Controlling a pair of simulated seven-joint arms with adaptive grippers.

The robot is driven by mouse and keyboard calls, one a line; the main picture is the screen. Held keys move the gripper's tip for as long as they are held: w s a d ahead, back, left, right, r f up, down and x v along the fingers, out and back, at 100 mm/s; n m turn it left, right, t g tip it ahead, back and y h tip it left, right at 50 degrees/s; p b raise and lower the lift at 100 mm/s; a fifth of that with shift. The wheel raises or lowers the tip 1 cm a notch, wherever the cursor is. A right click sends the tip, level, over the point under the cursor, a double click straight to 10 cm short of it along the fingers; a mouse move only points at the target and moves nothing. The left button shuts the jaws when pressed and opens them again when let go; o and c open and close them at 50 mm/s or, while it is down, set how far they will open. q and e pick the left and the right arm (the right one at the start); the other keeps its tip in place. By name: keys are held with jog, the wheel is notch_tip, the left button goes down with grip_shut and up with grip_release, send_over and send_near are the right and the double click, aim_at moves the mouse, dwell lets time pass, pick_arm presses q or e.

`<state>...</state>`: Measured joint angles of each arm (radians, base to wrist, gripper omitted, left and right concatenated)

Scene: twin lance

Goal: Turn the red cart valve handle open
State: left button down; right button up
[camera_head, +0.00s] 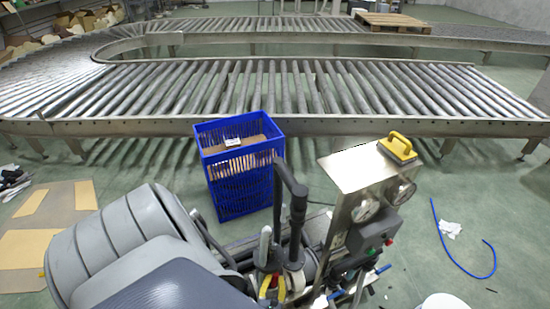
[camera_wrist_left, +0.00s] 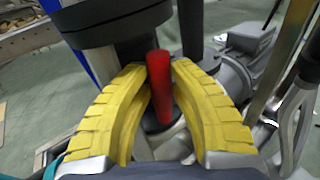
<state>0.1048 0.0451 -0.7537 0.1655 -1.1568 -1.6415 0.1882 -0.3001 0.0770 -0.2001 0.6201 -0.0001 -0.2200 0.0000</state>
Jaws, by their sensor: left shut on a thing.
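The red valve handle (camera_wrist_left: 160,85) shows in the left wrist view as an upright red bar beside a dark cylindrical pipe body. My left gripper (camera_wrist_left: 152,88) has its yellow ridged fingers closed around the handle from both sides. In the head view my left gripper (camera_head: 272,287) is at the bottom centre, low on the cart (camera_head: 345,200) by a black upright pipe (camera_head: 294,200). My right gripper is not in view.
A blue crate (camera_head: 240,190) stands behind the pipe. The cart's metal panel carries gauges (camera_head: 365,210) and a yellow-handled object (camera_head: 399,147). A roller conveyor (camera_head: 270,90) crosses behind. A blue hose (camera_head: 470,275) lies on the floor at right. Cardboard (camera_head: 50,220) lies at left.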

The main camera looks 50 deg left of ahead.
pick_arm(q)
jog(key=shift+a+r, duration=0.15)
jog(key=shift+a, duration=0.05)
dwell(0.3)
jog(key=c, duration=1.5)
grip_release()
jog(key=shift+d, duration=0.1)
jog(key=shift+w+f+m+g, duration=0.1)
jog(key=shift+f+m+g, duration=0.1)
jog(key=shift+m+g, duration=0.15)
